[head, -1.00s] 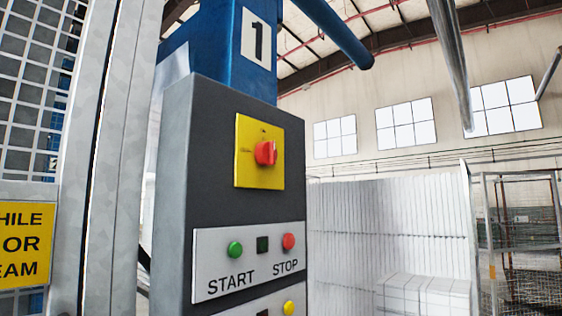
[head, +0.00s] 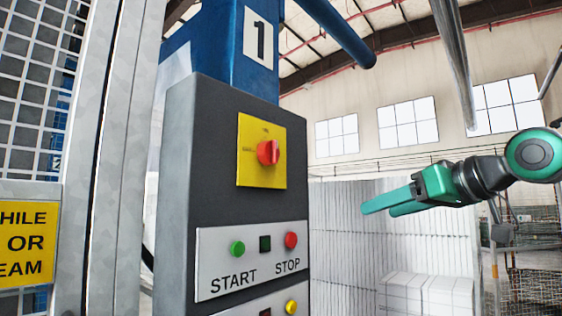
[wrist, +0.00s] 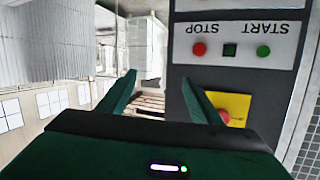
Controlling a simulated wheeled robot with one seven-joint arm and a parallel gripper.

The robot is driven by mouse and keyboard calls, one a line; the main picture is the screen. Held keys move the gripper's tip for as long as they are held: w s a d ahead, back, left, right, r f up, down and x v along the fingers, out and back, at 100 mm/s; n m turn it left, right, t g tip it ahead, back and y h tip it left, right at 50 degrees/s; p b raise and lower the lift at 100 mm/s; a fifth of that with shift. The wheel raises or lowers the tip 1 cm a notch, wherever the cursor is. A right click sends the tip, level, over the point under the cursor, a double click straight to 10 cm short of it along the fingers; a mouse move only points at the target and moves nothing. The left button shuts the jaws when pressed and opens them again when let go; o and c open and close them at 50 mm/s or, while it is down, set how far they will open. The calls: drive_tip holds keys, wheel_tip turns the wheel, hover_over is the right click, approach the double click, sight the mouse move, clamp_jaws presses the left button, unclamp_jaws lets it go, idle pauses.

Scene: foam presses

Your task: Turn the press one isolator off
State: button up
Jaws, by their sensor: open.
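The press one isolator is a red rotary knob (head: 268,152) on a yellow plate (head: 248,176), high on the grey control box under the number 1 sign. The knob's grip stands upright in the head view. My gripper (head: 374,210) is in the head view, right of the box, its green fingers pointing left, apart from the knob. It is open and empty. In the wrist view, which is upside down, the fingers (wrist: 158,85) are spread. The knob (wrist: 223,118) shows just beyond the right finger, partly hidden by my gripper.
Below the isolator are a green START button (head: 236,249) and a red STOP button (head: 290,240), with a yellow button (head: 291,307) lower down. A mesh guard (head: 35,85) with a yellow sign stands left. White stacked blocks (head: 425,293) lie behind.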

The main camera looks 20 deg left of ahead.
sight(278, 153)
drive_tip(key=s+a+r+n+g+y, duration=0.3)
drive_tip(key=s+a+r+n+y, duration=0.2)
drive_tip(key=s+a+r, duration=0.5)
drive_tip(key=x, duration=0.4)
drive_tip(key=r+x, duration=0.1)
drive_tip(key=x, duration=0.3)
drive_tip(key=r+x, duration=0.1)
drive_tip(key=x, duration=0.3)
drive_tip(key=shift+w+a, duration=0.2)
drive_tip(key=shift+w, duration=0.3)
